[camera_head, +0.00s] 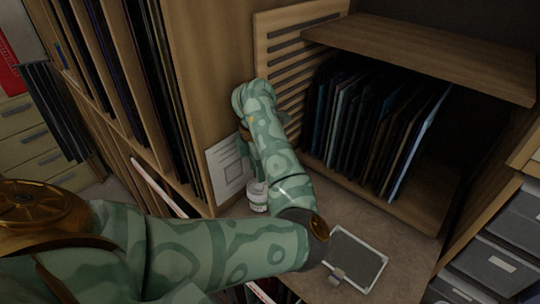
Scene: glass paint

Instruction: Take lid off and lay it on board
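A small pale jar (258,203) stands on the worktop, just left of my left forearm. Its top is partly covered, and I cannot tell the lid from what lies over it. My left arm reaches in from the left, bends at the elbow and folds down again at the wrist by the slatted panel. My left gripper (257,183) points down at the top of the jar, largely hidden behind my forearm. Whether its fingers are closed on the lid does not show. A dark board with a pale frame (362,258) lies flat on the worktop, right of the elbow. My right gripper is out of view.
A small grey metal piece (337,276) lies at the board's lower left edge. A white sheet (228,168) stands against the wooden side behind the jar. A slatted panel (285,65) and a rack of upright sheets (365,130) stand behind. Grey drawers (515,222) are at right.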

